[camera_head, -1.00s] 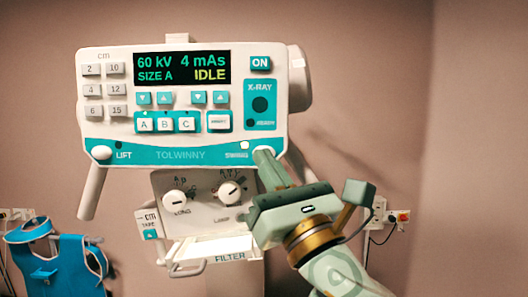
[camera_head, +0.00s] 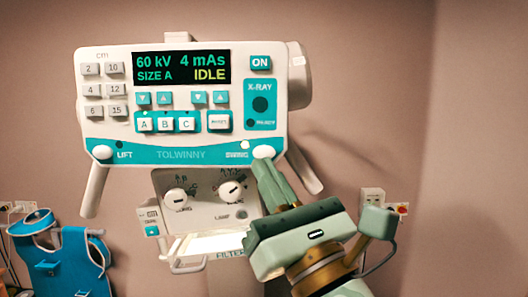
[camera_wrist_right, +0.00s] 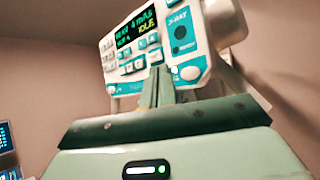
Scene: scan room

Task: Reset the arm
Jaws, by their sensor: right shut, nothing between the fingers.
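The X-ray machine's control panel (camera_head: 180,108) faces me, white and teal. Its screen (camera_head: 182,68) reads 60 kV, 4 mAs, SIZE A, IDLE. My right gripper (camera_head: 260,164) is shut and empty, its fingertips just below the round white swing knob (camera_head: 264,152) at the panel's lower right corner. I cannot tell whether they touch it. In the right wrist view the panel (camera_wrist_right: 150,75) tilts above the closed fingers (camera_wrist_right: 158,72), with the knob (camera_wrist_right: 190,73) to their right. My left gripper is not in view.
Below the panel is a collimator box (camera_head: 205,212) with two dials and a filter tray (camera_head: 218,245). Slanted handles (camera_head: 93,192) hang at either side. A blue apron (camera_head: 62,262) hangs at the lower left. Wall sockets (camera_head: 372,196) are at the right.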

